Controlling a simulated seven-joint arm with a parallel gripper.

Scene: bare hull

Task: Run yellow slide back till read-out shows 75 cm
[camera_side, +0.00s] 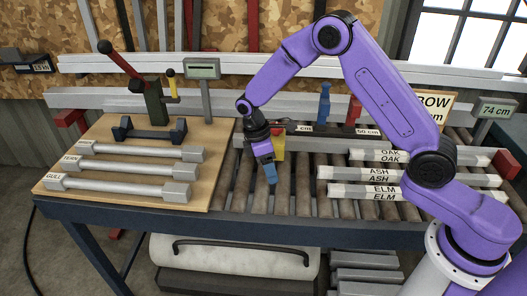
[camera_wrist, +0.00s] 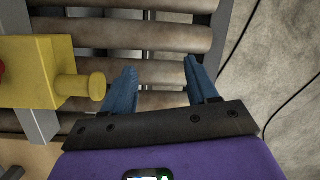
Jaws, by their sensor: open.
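The yellow slide (camera_side: 278,146) sits on the rail behind the rollers, partly hidden by my gripper. In the wrist view the yellow slide (camera_wrist: 36,72) is a block at the left with a round knob (camera_wrist: 82,86) pointing right, towards my fingers. A grey read-out (camera_side: 497,110) at the far right shows 74 cm. My gripper (camera_side: 270,172) points down just in front of the slide, over the rollers. In the wrist view its blue fingers (camera_wrist: 161,68) are apart with nothing between them. The knob lies left of the left finger, apart from it.
White bars marked OAK (camera_side: 390,156), ASH (camera_side: 375,174) and ELM (camera_side: 360,191) lie on the rollers at right.

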